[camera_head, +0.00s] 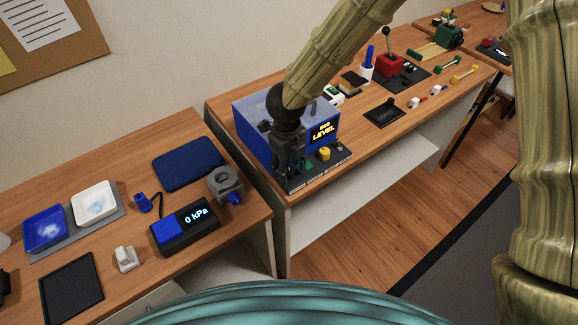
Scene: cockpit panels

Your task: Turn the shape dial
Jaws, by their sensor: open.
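A blue box (258,151) stands at the left end of the middle table, with a small lit screen reading something like "LEVEL" in yellow on its front. A dark control panel (318,173) juts out below the screen. On it are a yellow knob (324,153) and a green piece (308,166); which control is the shape dial, I cannot tell. My gripper (288,166) is open and points down over the panel's left part, left of the green piece. It hides that part of the panel, and whether it touches a control is unclear.
On the left table are a pressure display box (184,228), a grey clamp-like block (226,184) and a blue pad (188,170). Right of the blue box are a black tray (384,113) and a red joystick unit (390,66). A gap separates the two tables.

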